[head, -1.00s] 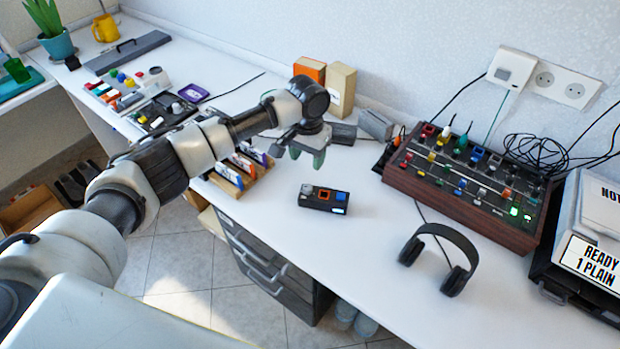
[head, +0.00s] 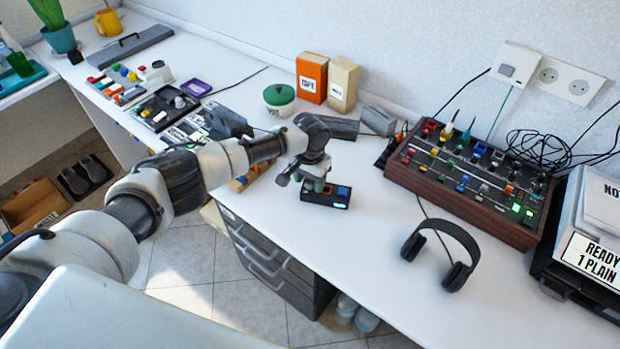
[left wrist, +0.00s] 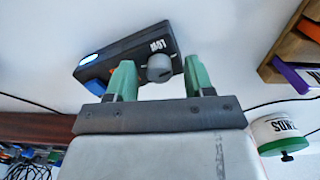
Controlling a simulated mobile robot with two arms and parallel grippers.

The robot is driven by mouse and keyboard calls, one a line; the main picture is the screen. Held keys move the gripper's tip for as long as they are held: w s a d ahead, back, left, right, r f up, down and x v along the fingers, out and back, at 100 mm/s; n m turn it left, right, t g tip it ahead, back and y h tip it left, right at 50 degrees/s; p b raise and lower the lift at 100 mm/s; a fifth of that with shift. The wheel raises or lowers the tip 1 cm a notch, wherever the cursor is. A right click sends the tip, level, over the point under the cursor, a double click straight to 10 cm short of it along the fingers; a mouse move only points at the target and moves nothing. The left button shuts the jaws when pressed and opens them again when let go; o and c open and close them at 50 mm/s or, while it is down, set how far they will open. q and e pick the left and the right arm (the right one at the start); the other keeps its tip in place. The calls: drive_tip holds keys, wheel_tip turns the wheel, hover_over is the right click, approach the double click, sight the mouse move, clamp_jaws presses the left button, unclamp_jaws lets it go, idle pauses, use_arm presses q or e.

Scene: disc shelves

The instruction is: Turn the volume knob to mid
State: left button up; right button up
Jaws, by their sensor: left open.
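The small black box (head: 338,196) lies on the white table. In the head view it shows a blue button and a lit white-green spot; its left part is hidden by my gripper. In the left wrist view the box (left wrist: 131,50) carries a grey round knob (left wrist: 159,66), a lit white patch and a label that seems to read "LOW". My left gripper (head: 312,184) is over the left end of the box. In the left wrist view its green fingers (left wrist: 158,80) are open, one on each side of the knob; I cannot tell whether they touch it. My right gripper is out of view.
A wooden-sided mixer panel (head: 470,182) stands at the back right, with headphones (head: 441,253) in front. Orange (head: 312,78) and tan (head: 343,84) boxes and a green-lidded tub (head: 279,99) stand behind my gripper.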

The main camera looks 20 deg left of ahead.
use_arm(q)
drive_tip(key=c, duration=0.9)
drive_tip(key=shift+c, duration=0.2)
drive_tip(key=shift+m, duration=0.3)
drive_tip(key=m, duration=0.3)
drive_tip(key=shift+d+p, duration=0.1)
drive_tip(key=shift+p, duration=0.3)
drive_tip(key=m, duration=1.1)
drive_tip(key=shift+s+m, duration=0.1)
drive_tip(key=shift+m, duration=2.3)
